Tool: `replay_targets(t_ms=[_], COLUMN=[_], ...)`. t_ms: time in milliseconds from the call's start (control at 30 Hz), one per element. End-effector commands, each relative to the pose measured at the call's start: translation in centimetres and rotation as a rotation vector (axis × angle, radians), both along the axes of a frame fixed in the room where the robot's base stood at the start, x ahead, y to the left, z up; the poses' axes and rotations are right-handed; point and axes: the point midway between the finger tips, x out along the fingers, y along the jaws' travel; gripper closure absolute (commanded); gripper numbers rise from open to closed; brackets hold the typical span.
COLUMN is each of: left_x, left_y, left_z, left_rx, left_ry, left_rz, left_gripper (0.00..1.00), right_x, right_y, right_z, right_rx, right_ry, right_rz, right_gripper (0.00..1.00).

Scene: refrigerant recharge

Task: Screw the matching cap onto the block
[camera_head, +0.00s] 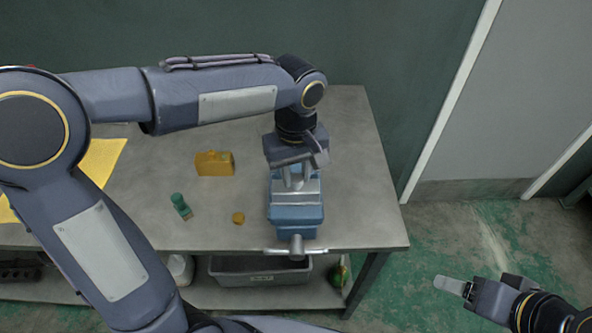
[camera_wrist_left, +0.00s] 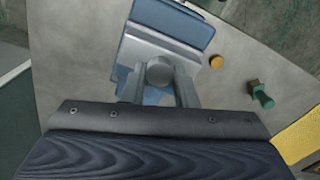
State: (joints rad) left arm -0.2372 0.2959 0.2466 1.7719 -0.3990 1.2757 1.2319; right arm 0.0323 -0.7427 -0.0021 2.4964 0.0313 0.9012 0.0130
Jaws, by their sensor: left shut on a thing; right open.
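My left gripper (camera_head: 297,180) points down over a blue vise (camera_head: 296,213) with grey jaws near the table's front right. In the left wrist view its two fingers (camera_wrist_left: 160,82) are shut on a round grey piece (camera_wrist_left: 159,70) above the vise (camera_wrist_left: 170,18). Whether this piece touches a block beneath is hidden. A small round yellow cap (camera_head: 238,218) lies left of the vise, also in the left wrist view (camera_wrist_left: 216,62). A yellow block (camera_head: 214,163) lies further back. A green piece with a brownish end (camera_head: 181,206) lies to the left. My right gripper (camera_head: 468,287) is open and empty, off the table.
The vise handle (camera_head: 297,250) reaches the front edge of the grey table (camera_head: 352,200). A yellow sheet (camera_head: 103,162) lies at the left, partly behind my arm. A grey bin (camera_head: 262,274) stands on the shelf below. Bare tabletop lies between the loose pieces.

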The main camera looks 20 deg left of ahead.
Motion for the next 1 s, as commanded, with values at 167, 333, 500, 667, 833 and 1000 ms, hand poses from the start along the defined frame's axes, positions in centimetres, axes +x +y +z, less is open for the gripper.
replay_targets(t_ms=[167, 333, 500, 667, 833, 1000], left_x=[0.0, 0.0, 0.0, 0.0, 0.0, 0.0], left_y=[0.0, 0.0, 0.0, 0.0, 0.0, 0.0], left_z=[0.3, 0.1, 0.0, 0.1, 0.2, 0.1], left_rx=[0.000, -0.001, -0.001, -0.001, -0.002, -0.001], left_ry=[-0.001, -0.002, -0.002, -0.002, -0.001, -0.002], left_rz=[-0.179, -0.329, -0.344, -0.360, -0.546, -0.682], left_gripper=[0.95, 0.95, 0.95, 0.95, 0.95, 0.95], right_x=[0.0, 0.0, 0.0, 0.0, 0.0, 0.0], right_y=[0.0, 0.0, 0.0, 0.0, 0.0, 0.0], right_z=[0.8, 1.2, 1.1, 1.2, 2.0, 2.3], right_rx=[0.000, 0.000, 0.000, 0.000, 0.000, 0.000], right_ry=[0.000, 0.000, 0.000, 0.000, 0.000, 0.000], right_rz=[0.000, 0.000, 0.000, 0.000, 0.000, 0.000], right_gripper=[0.35, 0.35, 0.35, 0.35, 0.35, 0.35])
